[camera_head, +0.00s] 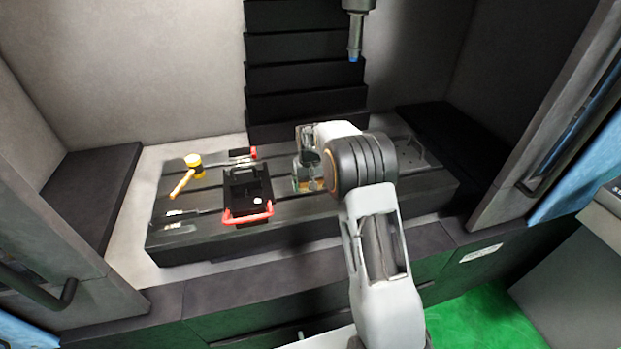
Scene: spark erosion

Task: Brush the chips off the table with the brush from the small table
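The dark slotted machine table (290,232) lies across the middle of the head view. My arm reaches in from the front, and my gripper (308,178) is low over the middle of the table, right of the black vise. A small tan patch shows at the gripper's tip; it may be part of a brush, but the arm hides too much to tell. The finger opening cannot be made out. Small specks (415,157) show on the table right of my arm; I cannot tell whether they are chips or holes. No small table is visible.
A black vise (247,190) with a red handle (248,216) stands left of my gripper. A yellow mallet (186,175) and metal tools (178,222) lie further left. A spindle (356,35) hangs above. Open doors flank the opening.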

